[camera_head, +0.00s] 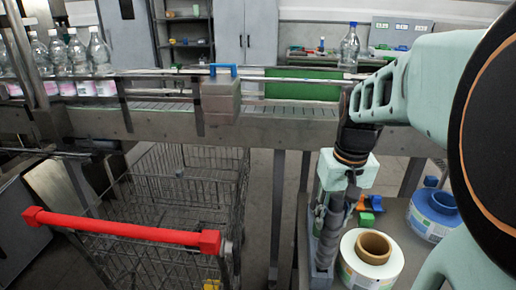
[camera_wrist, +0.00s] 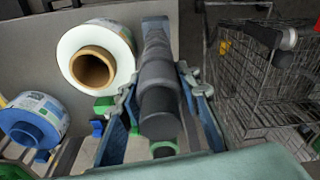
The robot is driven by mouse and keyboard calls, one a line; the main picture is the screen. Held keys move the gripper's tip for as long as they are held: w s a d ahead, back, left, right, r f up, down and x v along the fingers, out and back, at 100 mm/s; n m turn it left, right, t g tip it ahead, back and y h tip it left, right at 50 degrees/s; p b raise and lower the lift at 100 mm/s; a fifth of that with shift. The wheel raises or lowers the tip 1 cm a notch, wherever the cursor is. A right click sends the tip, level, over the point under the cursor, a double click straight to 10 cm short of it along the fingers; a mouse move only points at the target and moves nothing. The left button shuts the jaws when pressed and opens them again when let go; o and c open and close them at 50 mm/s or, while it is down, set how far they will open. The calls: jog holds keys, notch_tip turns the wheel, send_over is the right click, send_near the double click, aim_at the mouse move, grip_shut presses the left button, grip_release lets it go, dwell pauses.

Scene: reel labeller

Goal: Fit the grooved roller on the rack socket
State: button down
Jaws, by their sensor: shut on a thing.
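My gripper (camera_head: 330,208) points down over the right-hand bench in the head view. In the wrist view my gripper (camera_wrist: 156,90) has its two bluish fingers on either side of a dark grey stepped cylinder, the grooved roller (camera_wrist: 158,75), and is shut on it. The roller lies lengthwise in that view, its darker end toward my palm.
A white label reel (camera_head: 372,262) stands close right of my gripper, also in the wrist view (camera_wrist: 120,48). A blue reel (camera_head: 434,212) is farther right. Small coloured blocks (camera_head: 370,204) lie behind. A wire trolley (camera_head: 190,195) stands left. The bottle conveyor (camera_head: 160,118) runs behind.

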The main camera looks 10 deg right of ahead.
jog(key=shift+f, duration=0.4)
jog(key=c, duration=1.4)
grip_release()
jog(key=shift+o, duration=0.2)
